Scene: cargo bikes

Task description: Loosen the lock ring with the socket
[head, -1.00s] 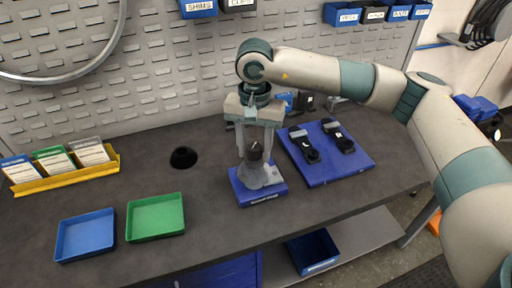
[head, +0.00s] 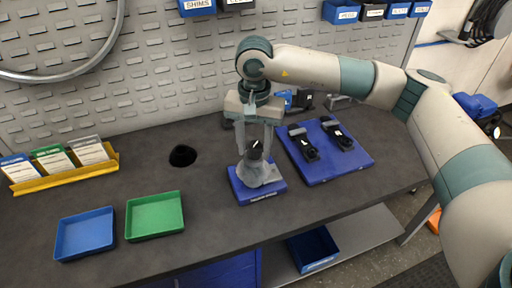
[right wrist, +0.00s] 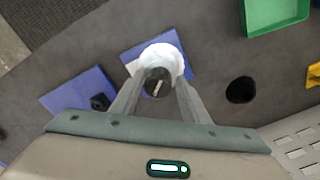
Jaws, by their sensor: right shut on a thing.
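A dark round socket (head: 255,151) with a pale line on top sits upright on a grey fixture (head: 262,174) on a blue base plate (head: 238,194). My right gripper (head: 255,150) points straight down with one finger on each side of the socket and is shut on it. In the right wrist view the socket (right wrist: 158,82) is between the fingertips, above the pale fixture (right wrist: 165,56). The lock ring is hidden under the socket. My left gripper is not in view.
A blue board (head: 350,165) with two black tools lies to the right. A green tray (head: 155,216), a blue tray (head: 85,234) and a yellow card holder (head: 68,172) are to the left, with a dark round opening or cup (head: 183,156) behind the green tray. A pegboard stands at the back.

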